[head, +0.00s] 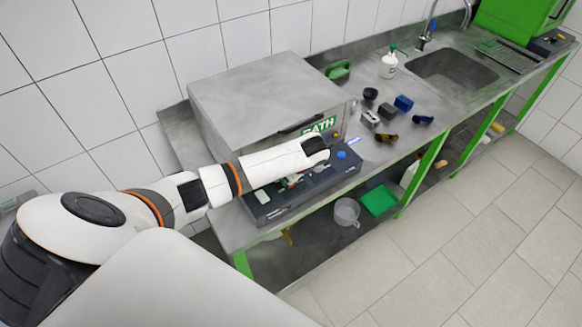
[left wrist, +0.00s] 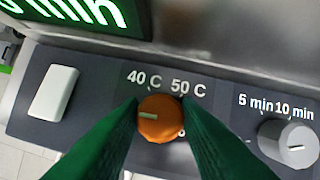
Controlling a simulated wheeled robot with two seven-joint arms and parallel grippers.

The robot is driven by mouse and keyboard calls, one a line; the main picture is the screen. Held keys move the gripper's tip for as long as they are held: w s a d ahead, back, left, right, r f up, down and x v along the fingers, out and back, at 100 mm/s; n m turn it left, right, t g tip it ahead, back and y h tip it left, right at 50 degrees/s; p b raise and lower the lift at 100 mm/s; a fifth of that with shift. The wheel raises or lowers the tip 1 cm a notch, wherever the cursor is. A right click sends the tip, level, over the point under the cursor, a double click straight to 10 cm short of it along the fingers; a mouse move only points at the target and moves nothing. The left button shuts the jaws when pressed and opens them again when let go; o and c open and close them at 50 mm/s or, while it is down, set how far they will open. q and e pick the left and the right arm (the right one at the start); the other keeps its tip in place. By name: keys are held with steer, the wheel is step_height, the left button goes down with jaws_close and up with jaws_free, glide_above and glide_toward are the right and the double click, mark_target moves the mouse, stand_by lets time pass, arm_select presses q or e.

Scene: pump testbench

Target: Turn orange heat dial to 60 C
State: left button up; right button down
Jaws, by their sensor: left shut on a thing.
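The orange heat dial (left wrist: 160,124) sits on the dark control panel, centred in the left wrist view. Its pale pointer mark lies on its left part and points left, below the 40 C label (left wrist: 143,78). The 50 C label (left wrist: 188,87) is above right of the dial. A partly covered digit shows at the dial's right, beside my finger. My left gripper (left wrist: 161,109) is shut on the dial, one green finger on each side. In the head view my left arm reaches over the panel (head: 265,213) and hides the dial. My right gripper is not in view.
A grey timer knob (left wrist: 289,142) with minute labels is right of the dial. A white rocker switch (left wrist: 53,93) is left. The bath box (head: 262,90) stands behind the panel. A blue button (head: 341,155) is at the panel's right end. Small parts lie further right.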

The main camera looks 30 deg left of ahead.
arm_select(q)
steer(key=m+t, duration=0.1)
steer(key=m, duration=0.2)
steer(key=m+t+h, duration=0.1)
steer(key=m, duration=0.2)
steer(key=shift+s+a+m, duration=0.1)
steer(key=shift+s+m, duration=0.05)
steer(key=shift+m, duration=0.15)
steer(key=shift+m+t+h, duration=0.6)
steer(key=shift+m+h, duration=0.3)
steer(key=shift+m, duration=1.4)
steer(key=o, duration=1)
steer(key=b+v, duration=0.3)
steer(key=v, duration=0.9)
steer(key=shift+s, duration=0.1)
